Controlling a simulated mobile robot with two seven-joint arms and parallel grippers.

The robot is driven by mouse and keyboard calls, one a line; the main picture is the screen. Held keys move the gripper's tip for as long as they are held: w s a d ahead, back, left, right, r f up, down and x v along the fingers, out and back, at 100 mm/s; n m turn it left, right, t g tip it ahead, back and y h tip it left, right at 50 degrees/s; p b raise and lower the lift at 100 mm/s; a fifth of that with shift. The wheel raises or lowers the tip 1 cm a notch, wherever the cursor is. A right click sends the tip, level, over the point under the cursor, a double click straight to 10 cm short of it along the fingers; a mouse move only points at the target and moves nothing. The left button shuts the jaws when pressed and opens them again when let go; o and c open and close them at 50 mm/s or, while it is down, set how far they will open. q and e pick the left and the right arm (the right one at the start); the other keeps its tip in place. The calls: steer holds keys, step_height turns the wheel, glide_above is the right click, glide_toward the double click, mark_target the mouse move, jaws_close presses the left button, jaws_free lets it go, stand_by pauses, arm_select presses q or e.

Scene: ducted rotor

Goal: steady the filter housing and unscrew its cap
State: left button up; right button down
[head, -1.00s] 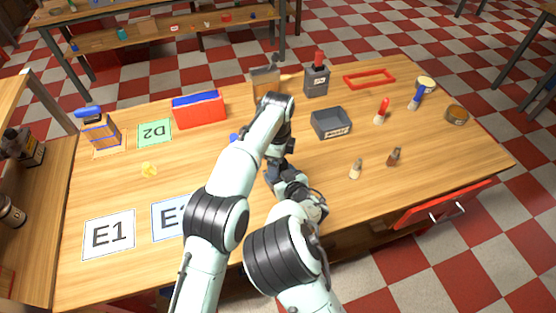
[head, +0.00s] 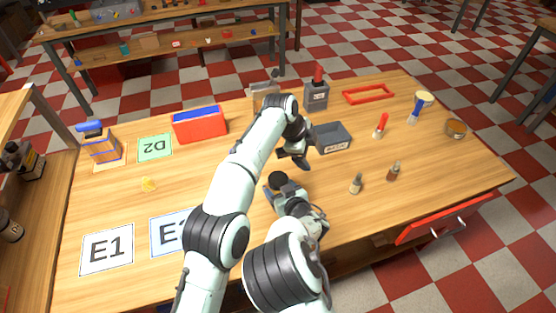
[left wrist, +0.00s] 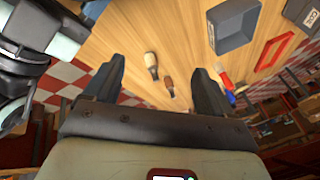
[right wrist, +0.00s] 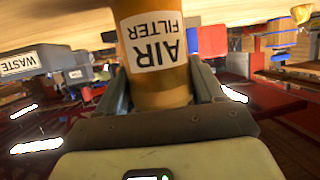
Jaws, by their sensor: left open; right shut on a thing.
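The filter housing is an amber cylinder with a white AIR FILTER label, upside down in the right wrist view (right wrist: 158,75). My right gripper (right wrist: 165,100) is shut on it, one finger on each side. In the head view a dark round top, seemingly the cap (head: 278,180), shows at my right gripper (head: 279,192); most of the housing's body is hidden there. My left gripper (head: 301,160) is beside and beyond the cap, apart from it. In the left wrist view it (left wrist: 158,85) is open with nothing between its fingers.
A grey waste tray (head: 333,137) stands just right of my left gripper. A red bin (head: 200,127) is at the back left. The table's left middle is mostly clear.

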arm_select(q)
steer(key=w+d+r+n+t+h, duration=0.2)
steer(key=w+d+r+t+h, duration=0.25)
steer(key=r, duration=0.35)
steer(key=w+d+r+n+t+h, duration=0.25)
steer(key=w+r+t, duration=0.2)
steer(key=r, duration=0.25)
steer(key=w+a+r+n+t+y, duration=0.65)
steer(key=a+n, duration=0.25)
steer(key=n, duration=0.3)
steer(key=a+f+n+g+y, duration=0.4)
steer(key=a+f+n+y, duration=0.3)
steer(key=a, duration=0.1)
steer(key=n+g+h, duration=0.2)
steer(key=g, duration=1.2)
glide_above(278, 178)
steer(key=shift+t, duration=0.25)
steer(key=f, duration=1.3)
steer(key=shift+w+a+f, duration=0.1)
steer(key=shift+w+f, duration=0.1)
steer(key=shift+w, duration=0.1)
steer(key=shift+s, duration=0.3)
steer(key=shift+s+f, duration=0.1)
steer(key=shift+f, duration=3.85)
